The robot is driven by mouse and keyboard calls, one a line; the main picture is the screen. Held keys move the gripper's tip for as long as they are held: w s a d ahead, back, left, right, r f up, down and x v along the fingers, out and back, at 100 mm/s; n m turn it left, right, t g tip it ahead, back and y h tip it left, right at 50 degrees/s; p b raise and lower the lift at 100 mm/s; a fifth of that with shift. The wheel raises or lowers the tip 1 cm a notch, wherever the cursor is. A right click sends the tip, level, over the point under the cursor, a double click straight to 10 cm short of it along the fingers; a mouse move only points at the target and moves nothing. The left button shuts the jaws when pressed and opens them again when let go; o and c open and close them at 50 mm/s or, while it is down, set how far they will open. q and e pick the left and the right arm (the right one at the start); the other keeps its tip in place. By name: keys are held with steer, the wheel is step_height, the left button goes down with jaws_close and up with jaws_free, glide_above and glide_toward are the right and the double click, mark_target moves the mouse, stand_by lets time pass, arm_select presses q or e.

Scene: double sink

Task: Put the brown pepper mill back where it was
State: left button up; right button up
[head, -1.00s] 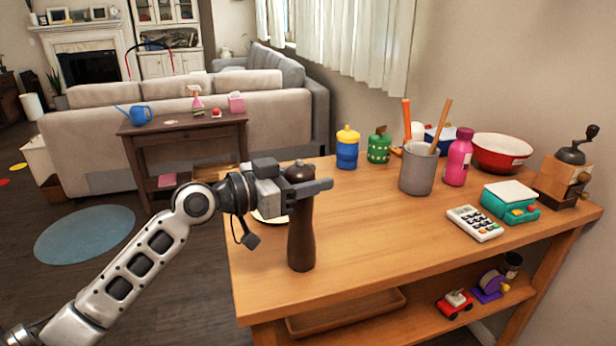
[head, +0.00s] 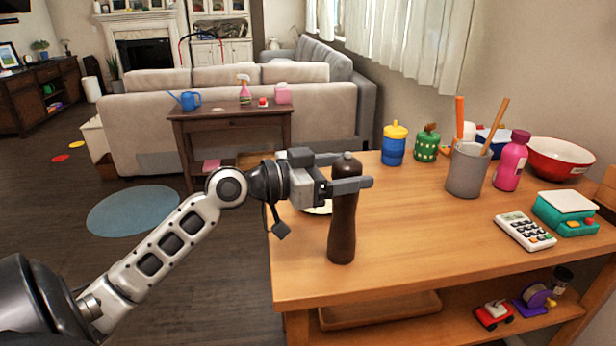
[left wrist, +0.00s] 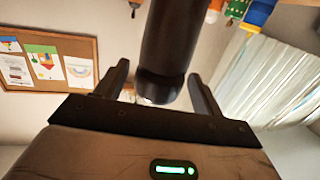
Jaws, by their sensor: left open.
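The brown pepper mill (head: 342,225) stands upright near the left end of the wooden table (head: 430,230). My left gripper (head: 354,185) is at the mill's upper part, with its fingers pointing right. The jaws are open, one finger on each side of the mill. In the left wrist view the dark mill (left wrist: 170,50) passes between the two spread fingers (left wrist: 158,85); a gap shows on the left side. Contact on the right side is hard to tell. My right gripper is not in view.
A pale plate (head: 318,207) lies behind the mill, partly hidden. A grey utensil crock (head: 467,172), pink bottle (head: 510,165), blue cup (head: 395,148), calculator (head: 524,231) and teal scale (head: 565,215) stand farther right. The table's middle is clear.

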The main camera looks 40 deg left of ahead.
arm_select(q)
steer(key=b+v, duration=0.2)
steer(key=v, duration=0.8)
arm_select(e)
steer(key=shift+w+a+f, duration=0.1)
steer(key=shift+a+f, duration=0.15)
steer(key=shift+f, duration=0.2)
